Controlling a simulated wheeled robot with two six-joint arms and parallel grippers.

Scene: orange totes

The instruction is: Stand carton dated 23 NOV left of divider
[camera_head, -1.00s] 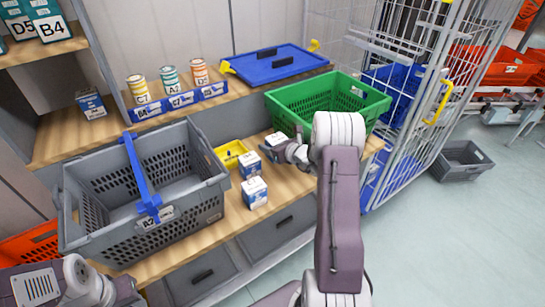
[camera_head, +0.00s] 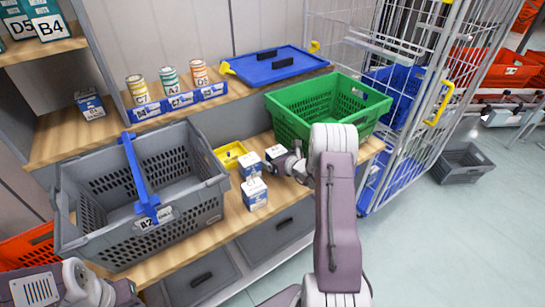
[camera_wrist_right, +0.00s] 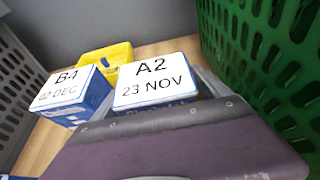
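The carton marked A2 23 NOV (camera_wrist_right: 155,82) is white and blue, its top label facing my right wrist camera. It also shows in the head view (camera_head: 275,152). My right gripper (camera_head: 284,158) has its fingers close against opposite sides of this carton. The carton's base is hidden. A grey basket (camera_head: 180,228) stands at left, with a blue bar (camera_head: 138,175) running from its back rim to its front rim. I cannot tell whether this bar is the divider or a handle. My left arm is at the bottom left; its fingertips are not in view.
The B4 02 DEC carton (camera_wrist_right: 75,92) stands close beside the held one. Another carton (camera_head: 255,194) stands nearer the front. A yellow tray (camera_head: 230,152) lies behind them. A green basket (camera_head: 345,98) stands right. Cans (camera_head: 169,82) line the raised shelf.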

